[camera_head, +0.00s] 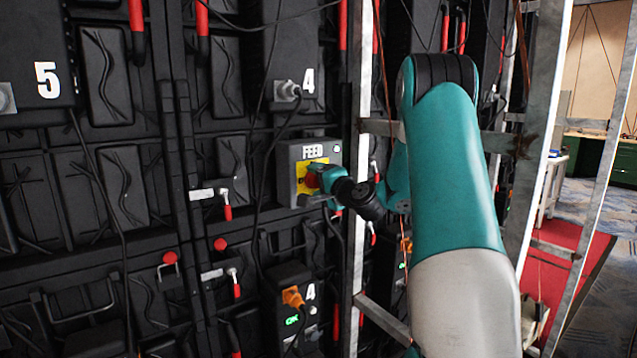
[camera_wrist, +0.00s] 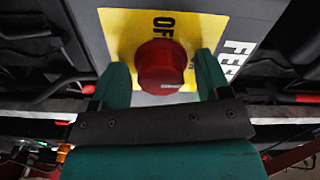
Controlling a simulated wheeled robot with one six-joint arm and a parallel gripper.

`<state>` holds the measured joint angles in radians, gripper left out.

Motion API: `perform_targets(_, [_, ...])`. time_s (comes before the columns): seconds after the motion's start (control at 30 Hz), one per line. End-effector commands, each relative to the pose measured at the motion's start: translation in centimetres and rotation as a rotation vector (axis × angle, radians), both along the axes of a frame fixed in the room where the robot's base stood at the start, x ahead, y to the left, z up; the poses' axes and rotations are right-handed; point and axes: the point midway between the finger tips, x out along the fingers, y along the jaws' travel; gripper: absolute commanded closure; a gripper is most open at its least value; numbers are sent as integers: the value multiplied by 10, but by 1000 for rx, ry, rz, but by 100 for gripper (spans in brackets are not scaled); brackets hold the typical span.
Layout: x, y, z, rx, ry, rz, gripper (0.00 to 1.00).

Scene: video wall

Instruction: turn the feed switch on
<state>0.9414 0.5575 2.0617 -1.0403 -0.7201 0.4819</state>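The feed switch is a red round knob on a yellow plate (camera_wrist: 124,24), on a grey box marked FEED (camera_head: 298,153). The wrist view shows the knob (camera_wrist: 162,66) close up, with OFF printed beside it. My gripper (camera_wrist: 162,68) has its two teal fingers either side of the knob, with what looks like a narrow gap at each side. The head view shows my gripper (camera_head: 318,178) at the box, covering much of the knob. A small pale round spot (camera_head: 337,148) is at the box's upper right.
Black panels of the video wall fill the left, with hanging cables, red-handled latches (camera_head: 227,205) and a panel numbered 5 (camera_head: 47,80). A lower box marked 4 (camera_head: 290,287) has an orange plug and a green display. A metal upright (camera_head: 362,230) stands close beside my arm.

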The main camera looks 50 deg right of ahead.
Motion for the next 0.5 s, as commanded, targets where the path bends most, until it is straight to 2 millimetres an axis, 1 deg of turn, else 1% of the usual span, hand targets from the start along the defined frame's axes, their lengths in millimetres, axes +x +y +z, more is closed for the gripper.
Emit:
perform_targets(0.17, [-2, 0, 0, -1, 0, -1, 30])
perform_targets(0.27, [-10, 1, -2, -2, 1, -2, 30])
perform_targets(0.37, [-27, 5, -3, -1, 0, -5, 30])
perform_targets(0.5, [-60, 13, -5, -1, 0, -6, 30])
